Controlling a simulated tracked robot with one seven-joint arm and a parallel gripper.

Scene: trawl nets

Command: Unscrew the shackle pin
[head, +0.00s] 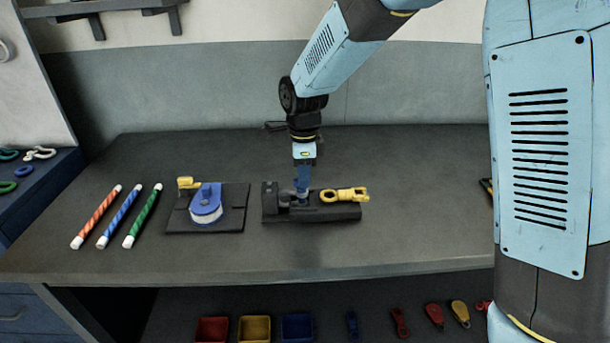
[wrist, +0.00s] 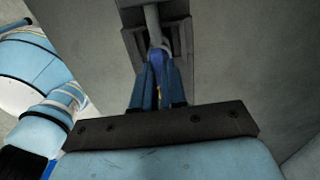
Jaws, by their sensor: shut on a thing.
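A black holder block (head: 325,212) lies on the bench in the middle of the head view. A grey shackle (head: 284,198) sits at the left part of the block, partly hidden by my fingers. My gripper (head: 302,194) points down at the shackle, with its blue fingers closed. In the wrist view my gripper (wrist: 158,70) is shut on a small blue piece that looks like the head of the shackle pin (wrist: 158,58). A grey rod (wrist: 152,22) runs beyond it between dark walls of the block. The pin's thread is hidden.
A yellow ringed fitting (head: 345,195) lies on the block's right part. The bench's right side is mostly clear.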

